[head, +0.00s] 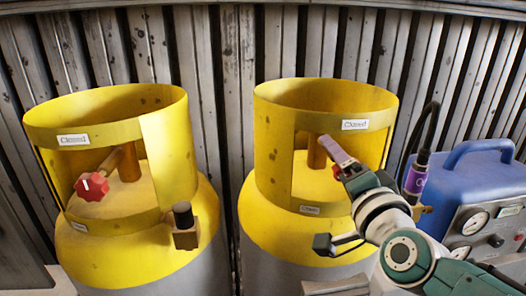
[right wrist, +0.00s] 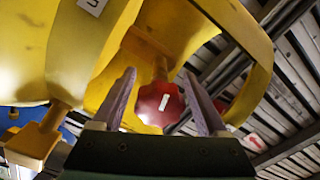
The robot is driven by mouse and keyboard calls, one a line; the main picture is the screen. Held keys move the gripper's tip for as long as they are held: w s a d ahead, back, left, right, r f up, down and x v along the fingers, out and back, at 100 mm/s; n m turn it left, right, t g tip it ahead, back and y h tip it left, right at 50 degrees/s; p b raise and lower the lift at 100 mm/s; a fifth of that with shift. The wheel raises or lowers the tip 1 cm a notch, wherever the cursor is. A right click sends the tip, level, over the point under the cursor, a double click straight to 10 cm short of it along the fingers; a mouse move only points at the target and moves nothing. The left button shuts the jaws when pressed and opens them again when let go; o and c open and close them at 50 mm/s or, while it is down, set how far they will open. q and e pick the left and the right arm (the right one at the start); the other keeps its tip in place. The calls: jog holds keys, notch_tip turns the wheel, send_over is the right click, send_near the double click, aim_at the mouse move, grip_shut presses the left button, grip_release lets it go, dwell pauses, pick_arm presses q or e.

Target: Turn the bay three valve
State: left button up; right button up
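Two yellow-collared cylinders stand side by side in the head view, the left one (head: 120,240) and the right one (head: 290,225). The left cylinder's red valve knob (head: 92,187), with a white mark, sits in its collar opening. My right gripper (head: 338,160) reaches into the right cylinder's collar, over its brass stem (head: 316,152), and hides that knob in the head view. In the right wrist view the red knob (right wrist: 158,104) with a white stripe lies between the open fingers of the right gripper (right wrist: 162,105), with gaps on both sides. My left gripper is not in view.
Labels reading "Closed" (head: 73,140) are on both collars. A brass fitting with a black top (head: 184,225) sticks out from the left cylinder. A blue machine with gauges (head: 475,190) stands at the right. A ribbed metal wall (head: 225,60) is behind.

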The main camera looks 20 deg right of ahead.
jog(key=shift+o, duration=0.7)
jog(key=v, duration=1)
